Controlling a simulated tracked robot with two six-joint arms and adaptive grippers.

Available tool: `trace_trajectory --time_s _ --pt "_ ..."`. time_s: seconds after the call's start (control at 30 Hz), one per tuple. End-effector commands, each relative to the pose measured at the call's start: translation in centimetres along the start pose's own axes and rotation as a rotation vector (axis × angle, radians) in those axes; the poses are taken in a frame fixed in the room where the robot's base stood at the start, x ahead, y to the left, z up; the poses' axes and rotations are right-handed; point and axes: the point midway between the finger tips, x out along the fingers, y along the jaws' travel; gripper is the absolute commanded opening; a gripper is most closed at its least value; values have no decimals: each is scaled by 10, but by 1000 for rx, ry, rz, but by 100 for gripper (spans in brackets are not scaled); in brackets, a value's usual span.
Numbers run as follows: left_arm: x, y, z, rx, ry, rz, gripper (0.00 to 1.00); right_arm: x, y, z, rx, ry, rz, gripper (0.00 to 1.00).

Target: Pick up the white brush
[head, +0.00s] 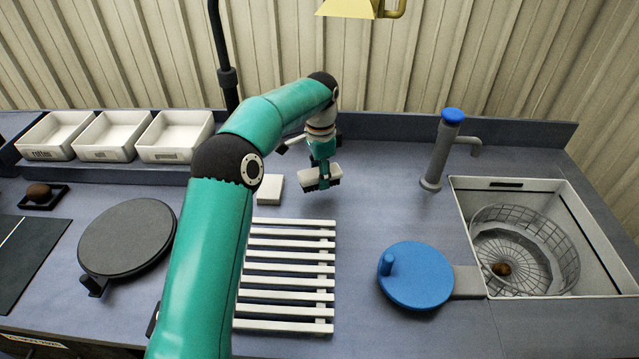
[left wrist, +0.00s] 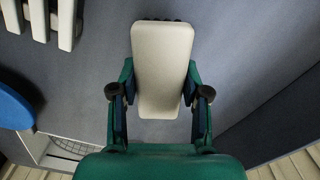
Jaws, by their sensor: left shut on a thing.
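The white brush (head: 310,174) is a pale block with dark bristles along its lower edge. It is in the jaws of my left gripper (head: 321,170), near the back of the counter behind the white slatted rack. In the left wrist view the brush (left wrist: 162,68) lies between the two fingers of the left gripper (left wrist: 160,97), which is shut on its sides. A little dark bristle shows at its far end. I cannot tell for sure whether the brush touches the counter. My right gripper is in neither view.
A white block (head: 270,189) sits left of the gripper. The slatted rack (head: 290,276) is in front. A blue disc with a knob (head: 418,277), a tap (head: 440,150) and a sink with a wire basket (head: 525,250) are to the right. White trays (head: 107,137) stand back left.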

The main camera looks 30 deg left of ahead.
Motion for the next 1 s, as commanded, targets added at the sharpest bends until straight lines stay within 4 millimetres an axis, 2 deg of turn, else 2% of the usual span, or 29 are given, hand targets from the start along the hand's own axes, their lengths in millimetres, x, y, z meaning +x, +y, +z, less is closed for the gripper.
trace_trajectory --time_s 0.3,0.5,0.7,1.0 --pt "-76 -1 -1 -1 5 -4 4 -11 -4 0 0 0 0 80" --pt "-120 0 0 -1 2 -2 4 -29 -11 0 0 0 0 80" --pt "-146 0 0 0 1 0 4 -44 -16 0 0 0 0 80" --pt "-157 0 1 0 0 0 4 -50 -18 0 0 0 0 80"
